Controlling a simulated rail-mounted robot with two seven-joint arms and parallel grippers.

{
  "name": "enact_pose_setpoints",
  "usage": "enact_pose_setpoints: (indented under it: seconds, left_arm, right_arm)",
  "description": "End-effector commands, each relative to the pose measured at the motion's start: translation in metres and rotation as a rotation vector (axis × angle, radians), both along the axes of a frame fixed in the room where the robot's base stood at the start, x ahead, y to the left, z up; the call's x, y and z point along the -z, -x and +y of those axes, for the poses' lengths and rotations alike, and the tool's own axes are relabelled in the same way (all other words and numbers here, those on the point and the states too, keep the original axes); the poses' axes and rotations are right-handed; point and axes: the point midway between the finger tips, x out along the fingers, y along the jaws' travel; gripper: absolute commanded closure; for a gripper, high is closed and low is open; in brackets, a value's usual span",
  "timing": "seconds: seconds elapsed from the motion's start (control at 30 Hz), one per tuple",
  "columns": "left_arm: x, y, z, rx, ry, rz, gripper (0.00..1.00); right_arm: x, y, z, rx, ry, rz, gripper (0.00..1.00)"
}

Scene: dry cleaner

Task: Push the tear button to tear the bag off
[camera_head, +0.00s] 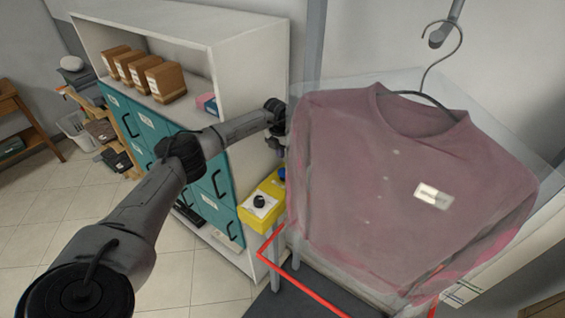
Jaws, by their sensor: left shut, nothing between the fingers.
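A yellow button box (256,213) stands at the left of the bagged shirt. It has a black button (259,201) on a white plate at its front and a blue button (282,174) farther back. A clear bag (325,90) covers a mauve shirt (400,175) with a white tag, hung on a metal hanger (441,58). My left gripper (281,149) is shut and empty, above the box near the blue button and close to the bag's left edge. Its fingertips are small and partly unclear, so I cannot tell contact. My right gripper is not in view.
A white shelf unit (250,60) with teal drawers (152,128) and cardboard boxes (166,82) stands behind my left arm. A red bar (310,288) runs below the bag. A wooden table (22,112) stands at far left. Tiled floor is open at lower left.

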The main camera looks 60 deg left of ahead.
Motion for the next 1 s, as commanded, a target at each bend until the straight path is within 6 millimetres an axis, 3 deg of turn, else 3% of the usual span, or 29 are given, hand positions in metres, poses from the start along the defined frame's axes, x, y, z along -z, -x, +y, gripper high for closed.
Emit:
enact_pose_setpoints:
  seconds: [0.13,0.33,1.0]
  left_arm:
    - [-0.02,0.0,0.0,0.0,0.0,-0.003,1.0]
    - [-0.033,0.002,0.001,-0.001,0.0,-0.002,1.0]
    - [-0.036,0.002,0.001,-0.001,0.001,-0.001,1.0]
  right_arm:
    - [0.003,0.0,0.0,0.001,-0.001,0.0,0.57]
    - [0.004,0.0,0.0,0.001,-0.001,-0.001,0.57]
    - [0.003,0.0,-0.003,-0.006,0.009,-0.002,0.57]
